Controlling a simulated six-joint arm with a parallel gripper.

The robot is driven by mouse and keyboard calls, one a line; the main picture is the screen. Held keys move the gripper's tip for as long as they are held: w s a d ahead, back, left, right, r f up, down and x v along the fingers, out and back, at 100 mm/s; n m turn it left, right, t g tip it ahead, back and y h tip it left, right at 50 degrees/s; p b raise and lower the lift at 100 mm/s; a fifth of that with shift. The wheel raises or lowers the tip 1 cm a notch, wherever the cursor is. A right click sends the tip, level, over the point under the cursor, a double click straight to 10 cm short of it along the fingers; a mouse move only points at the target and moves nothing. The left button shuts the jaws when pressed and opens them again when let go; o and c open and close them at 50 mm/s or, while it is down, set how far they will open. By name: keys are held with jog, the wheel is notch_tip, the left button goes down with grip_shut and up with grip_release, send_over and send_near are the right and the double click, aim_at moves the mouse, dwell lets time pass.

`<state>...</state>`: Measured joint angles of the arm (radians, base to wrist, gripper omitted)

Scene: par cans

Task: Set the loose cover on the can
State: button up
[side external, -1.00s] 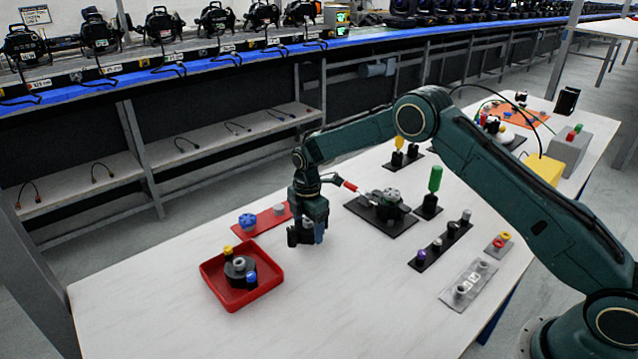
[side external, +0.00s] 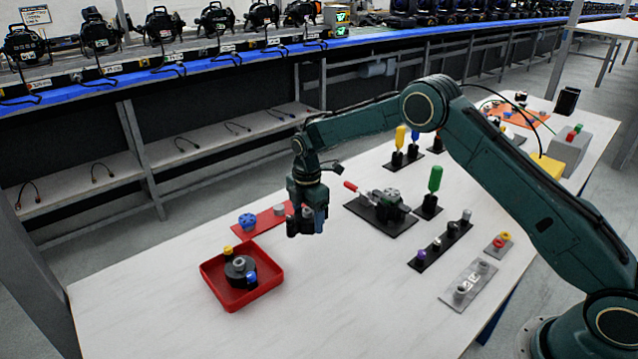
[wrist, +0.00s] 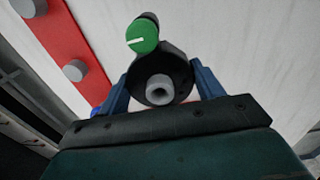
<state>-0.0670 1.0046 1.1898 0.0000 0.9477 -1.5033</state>
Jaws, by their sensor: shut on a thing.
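My gripper (wrist: 160,92) is shut on a black round piece with a grey hub (wrist: 160,90), which I take for the loose cover. A green knob (wrist: 143,35) with a white line shows at its far edge. In the side view my gripper (side external: 306,226) holds it above the table, between the red tray and the clamp plate; my fingers hide most of it. Another black round body (side external: 240,272) with a grey hub, a yellow knob and a blue knob sits in the red tray (side external: 211,290). I cannot tell which piece is the can.
A red plate (side external: 262,223) with a blue knob and a grey peg lies behind my gripper. A black plate (side external: 372,212) with a red-handled clamp, a green-handled tool (side external: 435,180) and a peg strip (side external: 440,246) stand to the right. The front table is clear.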

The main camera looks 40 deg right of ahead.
jog(key=shift+r, duration=0.15)
jog(key=s+d+r+m, duration=0.2)
jog(key=d+r+m, duration=0.2)
jog(key=d+m, duration=0.7)
notch_tip(320, 180, up, 4)
jog(key=m, duration=0.7)
send_over(392, 192)
jog(key=shift+f, duration=0.1)
jog(key=shift+f, duration=0.3)
jog(key=shift+f, duration=3.1)
jog(key=shift+f, duration=0.2)
jog(key=o, duration=0.6)
